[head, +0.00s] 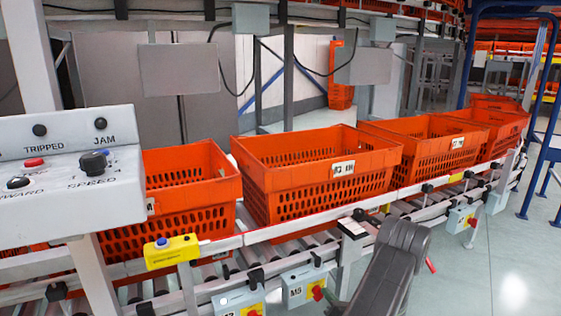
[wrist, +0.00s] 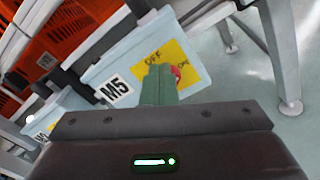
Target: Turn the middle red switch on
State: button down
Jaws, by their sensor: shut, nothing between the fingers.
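The middle red switch (wrist: 177,74) sits on a yellow plate marked OFF and ON, on a pale box labelled M5 (wrist: 108,75). In the wrist view it is partly hidden behind my fingers, so its angle cannot be read. The head view shows the switch (head: 318,293) on the box below the conveyor rail. My gripper (wrist: 159,70) is shut and empty, with its fingertips in front of the yellow plate, overlapping the switch's left side. I cannot tell whether they touch it. The fingers are out of sight in the head view.
Orange totes (head: 317,162) stand on the roller conveyor behind its rail (head: 330,222). Other switch boxes hang to the left (head: 240,300) and right (head: 462,217). A metal leg (wrist: 283,60) stands right of the M5 box. The floor (head: 500,270) at right is clear.

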jog(key=shift+w+d+f, duration=0.1)
jog(key=shift+d+f, duration=0.05)
jog(key=shift+d, duration=0.05)
jog(key=v, duration=0.6)
jog(key=shift+r, duration=0.45)
dwell(0.3)
